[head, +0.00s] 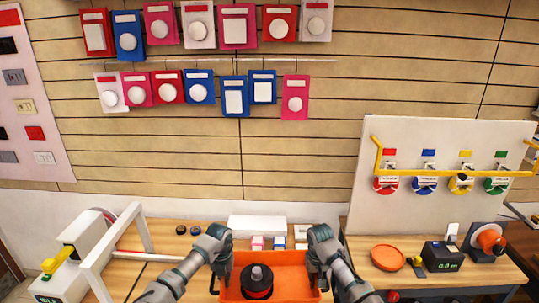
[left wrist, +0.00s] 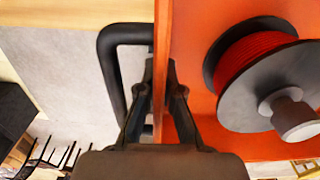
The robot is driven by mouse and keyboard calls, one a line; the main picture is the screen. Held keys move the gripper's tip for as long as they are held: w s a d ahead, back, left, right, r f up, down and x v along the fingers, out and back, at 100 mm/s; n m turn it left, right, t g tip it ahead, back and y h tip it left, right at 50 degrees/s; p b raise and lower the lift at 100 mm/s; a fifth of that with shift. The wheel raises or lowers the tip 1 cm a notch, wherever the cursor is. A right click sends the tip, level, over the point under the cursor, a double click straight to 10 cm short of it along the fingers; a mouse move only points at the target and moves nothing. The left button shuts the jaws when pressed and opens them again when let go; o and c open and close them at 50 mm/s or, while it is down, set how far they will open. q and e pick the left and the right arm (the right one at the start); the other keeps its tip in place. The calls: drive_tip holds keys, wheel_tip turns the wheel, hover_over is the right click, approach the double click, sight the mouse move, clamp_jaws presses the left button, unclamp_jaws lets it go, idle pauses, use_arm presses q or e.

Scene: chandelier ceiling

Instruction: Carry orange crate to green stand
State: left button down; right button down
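The orange crate (head: 290,283) is low in the middle of the head view. A dark spool with red winding (head: 257,281) stands in it, and both also show in the left wrist view, the crate (left wrist: 195,80) and the spool (left wrist: 262,75). My left gripper (head: 225,275) is at the crate's left side. In the left wrist view its fingers (left wrist: 161,75) are closed on the crate's wall, beside a black side handle (left wrist: 113,80). My right gripper (head: 317,275) is at the right wall in a matching pose, its fingertips partly hidden. No green stand is in view.
A wooden workbench (head: 180,245) lies beyond the crate, with small boxes and a white frame device (head: 100,255) at left. At right are an orange dish (head: 387,257), a black display box (head: 443,257) and an upright white board (head: 440,150). Pale floor (left wrist: 60,80) shows beside the crate.

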use_arm(q)
drive_tip(key=shift+a, duration=0.15)
use_arm(e)
drive_tip(key=shift+s+d, duration=0.1)
